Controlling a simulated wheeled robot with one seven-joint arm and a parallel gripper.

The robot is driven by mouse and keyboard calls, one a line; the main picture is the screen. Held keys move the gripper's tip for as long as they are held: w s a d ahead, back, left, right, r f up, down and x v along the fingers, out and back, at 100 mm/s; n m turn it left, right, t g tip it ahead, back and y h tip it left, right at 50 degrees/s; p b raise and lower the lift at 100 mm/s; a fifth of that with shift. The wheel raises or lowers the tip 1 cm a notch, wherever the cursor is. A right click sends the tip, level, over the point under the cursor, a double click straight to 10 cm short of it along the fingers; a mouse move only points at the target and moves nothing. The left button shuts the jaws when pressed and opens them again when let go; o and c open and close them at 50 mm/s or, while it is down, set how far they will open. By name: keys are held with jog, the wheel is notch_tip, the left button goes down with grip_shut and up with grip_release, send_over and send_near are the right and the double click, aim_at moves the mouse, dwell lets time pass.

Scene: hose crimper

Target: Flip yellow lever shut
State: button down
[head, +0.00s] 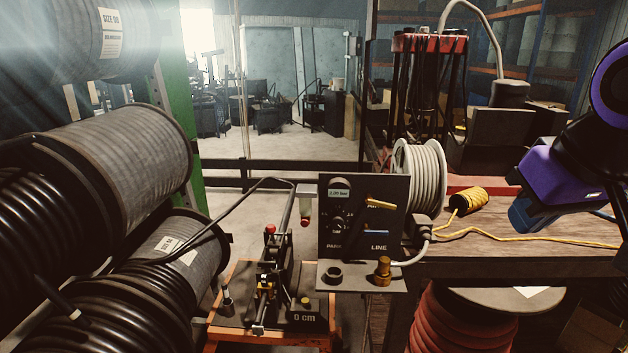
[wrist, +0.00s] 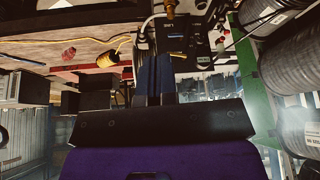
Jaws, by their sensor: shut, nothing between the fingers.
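The yellow lever (head: 381,204) is on the black control panel (head: 350,225) in the head view, beside the AIR label. It lies nearly level, tilted slightly down to the right. A blue lever (head: 376,232) sits below it, above the LINE label. My gripper (head: 522,218), purple with blue fingers, is shut and empty, to the right of the panel and apart from it. In the wrist view the scene is upside down; my shut fingers (wrist: 155,75) point toward the panel (wrist: 178,38).
A workbench (head: 560,245) stands below my gripper, with a yellow coiled hose (head: 468,200) on it. A white hose reel (head: 420,170) stands just behind the panel's right side. A brass fitting (head: 383,271) stands on the panel's shelf. Large hose reels (head: 130,160) fill the left.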

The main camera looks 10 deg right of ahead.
jog(key=w+d+f+n+g+h, duration=0.1)
jog(key=w+d+f+g+h, duration=0.1)
jog(key=w+f+g, duration=0.3)
jog(key=w+d+f+g+h, duration=0.2)
jog(key=w+d+f, duration=0.1)
jog(key=w+f, duration=0.3)
jog(key=n+t+h, duration=0.7)
jog(key=n+t, duration=1.9)
jog(key=n, duration=0.1)
send_near(380, 202)
jog(key=w+d, duration=0.1)
jog(key=w+d+r, duration=0.1)
jog(key=w, duration=0.1)
jog(key=w+d+r, duration=0.1)
jog(key=w, duration=0.1)
jog(key=shift+d+r, duration=0.2)
jog(key=shift+r, duration=0.05)
